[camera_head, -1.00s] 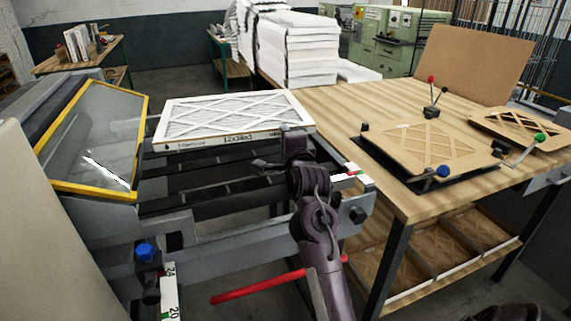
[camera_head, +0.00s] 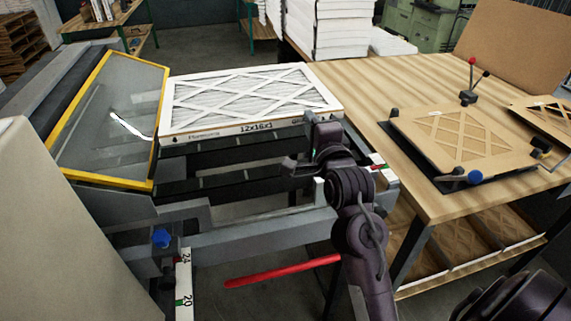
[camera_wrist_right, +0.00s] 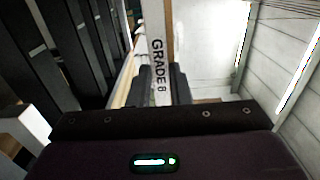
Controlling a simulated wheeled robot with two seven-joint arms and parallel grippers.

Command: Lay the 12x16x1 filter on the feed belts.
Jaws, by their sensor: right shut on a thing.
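The 12x16x1 filter (camera_head: 250,95) is a flat white pleated panel with a diamond lattice and a printed cardboard edge. It lies roughly level over the far part of the feed belts (camera_head: 222,184), dark strips in a grey frame. Whether it touches them I cannot tell. My left gripper is not in view.
A yellow-framed clear guard (camera_head: 110,120) stands close to the filter's left. The wooden table (camera_head: 380,85) at right holds a cardboard lattice panel (camera_head: 455,140) in a fixture. White stacks (camera_head: 328,25) stand behind. A red bar (camera_head: 283,271) juts out below the frame.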

